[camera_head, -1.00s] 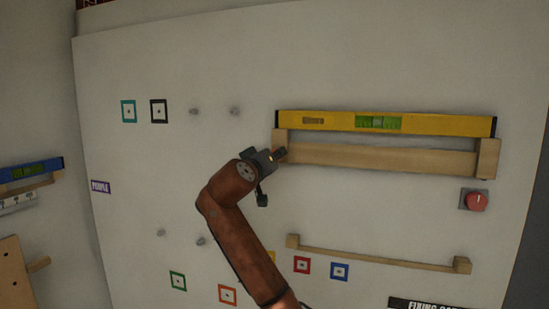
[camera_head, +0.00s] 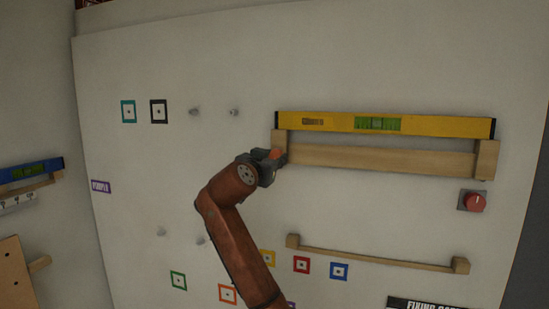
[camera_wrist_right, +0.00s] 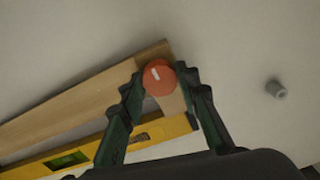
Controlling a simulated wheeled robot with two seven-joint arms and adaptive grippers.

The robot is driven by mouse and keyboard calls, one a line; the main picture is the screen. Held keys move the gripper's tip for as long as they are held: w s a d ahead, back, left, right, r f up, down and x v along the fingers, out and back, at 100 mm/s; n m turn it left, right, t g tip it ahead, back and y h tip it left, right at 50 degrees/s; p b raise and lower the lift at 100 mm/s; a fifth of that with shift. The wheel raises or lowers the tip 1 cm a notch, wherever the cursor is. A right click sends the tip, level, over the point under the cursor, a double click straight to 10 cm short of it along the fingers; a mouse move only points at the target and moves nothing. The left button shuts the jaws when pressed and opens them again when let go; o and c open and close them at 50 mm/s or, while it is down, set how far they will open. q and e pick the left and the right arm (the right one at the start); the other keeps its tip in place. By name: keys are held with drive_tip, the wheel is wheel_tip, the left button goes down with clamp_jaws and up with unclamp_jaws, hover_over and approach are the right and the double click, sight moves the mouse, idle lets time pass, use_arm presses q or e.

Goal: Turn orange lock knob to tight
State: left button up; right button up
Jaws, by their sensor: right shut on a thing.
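The orange lock knob (camera_wrist_right: 159,77) is round with a short white mark. It sits at the end of the wooden rack (camera_wrist_right: 85,97), which is the rack's left end in the head view. My right gripper (camera_wrist_right: 158,84) is shut on the knob, with one finger on each side of it. In the head view my right gripper (camera_head: 272,160) is at that left end, and a bit of the orange knob (camera_head: 277,154) shows between its fingers. My left gripper is in neither view.
A yellow spirit level (camera_head: 385,124) lies along the rack. A red knob on a grey plate (camera_head: 474,201) is at the right. A lower wooden rail (camera_head: 375,256) is empty. Grey pegs (camera_head: 234,112) stick out at the left of the rack.

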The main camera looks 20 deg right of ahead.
drive_tip(key=shift+w+f, duration=0.1)
drive_tip(key=shift+f, duration=0.15)
idle(0.3)
drive_tip(key=o, duration=1.2)
drive_tip(key=shift+r, duration=0.1)
drive_tip(key=shift+c, duration=0.2)
drive_tip(key=shift+r, duration=0.1)
drive_tip(key=shift+s, duration=0.2)
drive_tip(key=v, duration=1.2)
drive_tip(key=shift+w, duration=0.15)
